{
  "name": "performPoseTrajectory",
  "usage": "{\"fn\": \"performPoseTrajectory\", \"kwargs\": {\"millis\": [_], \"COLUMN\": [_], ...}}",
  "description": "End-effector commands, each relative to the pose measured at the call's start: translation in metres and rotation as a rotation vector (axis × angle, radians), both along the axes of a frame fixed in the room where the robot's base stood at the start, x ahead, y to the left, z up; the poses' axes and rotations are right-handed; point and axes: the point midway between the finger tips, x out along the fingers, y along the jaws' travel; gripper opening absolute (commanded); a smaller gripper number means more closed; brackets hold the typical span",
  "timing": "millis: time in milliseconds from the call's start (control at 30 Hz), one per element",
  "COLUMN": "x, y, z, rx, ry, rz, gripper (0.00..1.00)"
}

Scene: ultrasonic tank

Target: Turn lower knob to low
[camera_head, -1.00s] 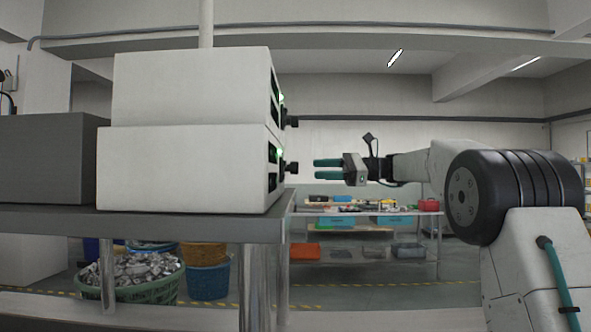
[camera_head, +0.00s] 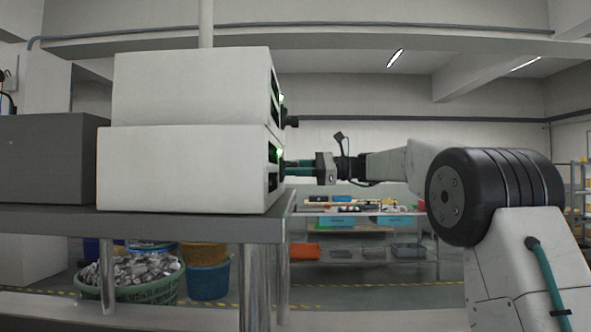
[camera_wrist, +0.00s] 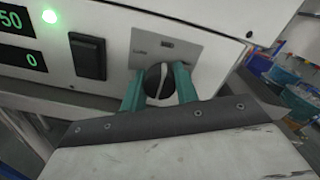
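The lower white unit (camera_head: 185,168) sits on the metal table under a second white unit. Its round dark knob (camera_wrist: 153,81), with a pale ridge across it, shows in the wrist view on a grey label plate (camera_wrist: 186,51). The plate's print is too small to read. My gripper (camera_wrist: 160,75) is at the panel, one teal finger on each side of the knob. The fingers stand apart; firm contact with the knob is not clear. In the head view, my gripper (camera_head: 287,167) reaches the lower unit's front, and its fingers hide the knob.
The upper white unit (camera_head: 190,88) has its own black knob (camera_head: 291,121) just above my gripper. A black rocker switch (camera_wrist: 88,56) and a lit green lamp (camera_wrist: 49,16) are left of the lower knob. The table edge (camera_head: 262,229) lies below. Shelves stand behind.

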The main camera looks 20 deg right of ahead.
Motion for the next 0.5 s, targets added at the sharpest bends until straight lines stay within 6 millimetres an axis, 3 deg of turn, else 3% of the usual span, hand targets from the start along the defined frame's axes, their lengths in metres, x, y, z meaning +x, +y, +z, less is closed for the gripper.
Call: {"fn": "performPoseTrajectory", "kwargs": {"millis": [500], "x": [-0.0003], "y": [-0.0005], "z": [0.0000], "rx": [-0.025], "ry": [-0.074], "rz": [0.000], "gripper": [0.08]}}
